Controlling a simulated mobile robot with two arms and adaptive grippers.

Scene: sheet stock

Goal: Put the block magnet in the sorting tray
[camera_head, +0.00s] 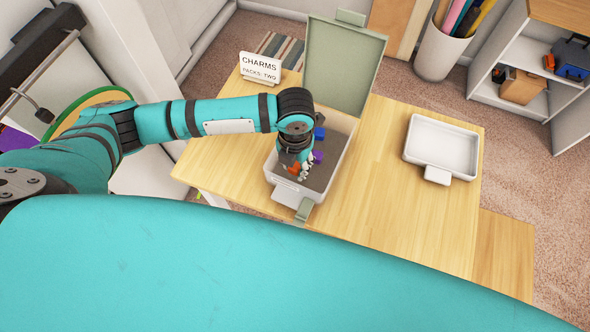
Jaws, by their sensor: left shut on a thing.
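The sorting tray appears to be the white shallow tray (413,133) with a front tab, empty at the right of the table. My left gripper (299,171) reaches down into an open box (340,166) with a dark inside. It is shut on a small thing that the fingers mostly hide. Orange and white bits show at the fingertips; I cannot tell which are the held thing. A blue piece (319,133) and a purple piece (317,156) lie in the box beside the gripper. I cannot make out which piece is the block magnet. My right gripper is not in view.
The box's green lid (343,65) stands open at the back. A "CHARMS PACKS: TWO" sign (260,68) stands behind left of the box. The wooden table (385,190) is bare between box and tray. A white shelf (505,75) stands at the right.

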